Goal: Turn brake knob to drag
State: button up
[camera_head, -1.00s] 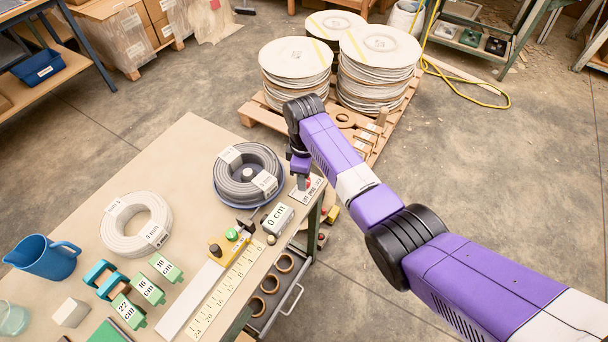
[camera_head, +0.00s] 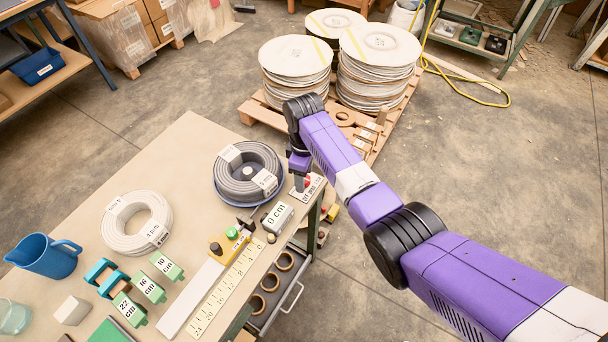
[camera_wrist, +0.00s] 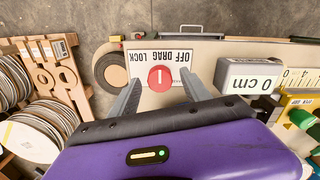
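The brake knob is a round red knob (camera_wrist: 161,78) on a white plate (camera_wrist: 146,56) lettered OFF, DRAG and LOCK, which appears upside down in the wrist view. I cannot tell which word the knob points to. My gripper (camera_wrist: 160,86) is open, with one grey finger on each side of the knob; gaps show between the fingers and the knob in this view. In the head view my gripper (camera_head: 301,184) points down over the plate (camera_head: 314,187) at the table's right edge and partly hides the knob.
A grey cable coil (camera_head: 248,170) lies left of my gripper, and a 0 cm block (camera_head: 277,218) stands in front. A yellow-bodied device (camera_head: 229,243) and a ruler (camera_head: 225,290) are nearer. Cable reels (camera_head: 381,43) stand on a pallet behind my arm.

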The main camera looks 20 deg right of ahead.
jog(key=shift+r, duration=0.1)
notch_tip(320, 180, up, 8)
jog(key=shift+f, duration=0.15)
dwell(0.4)
dwell(0.3)
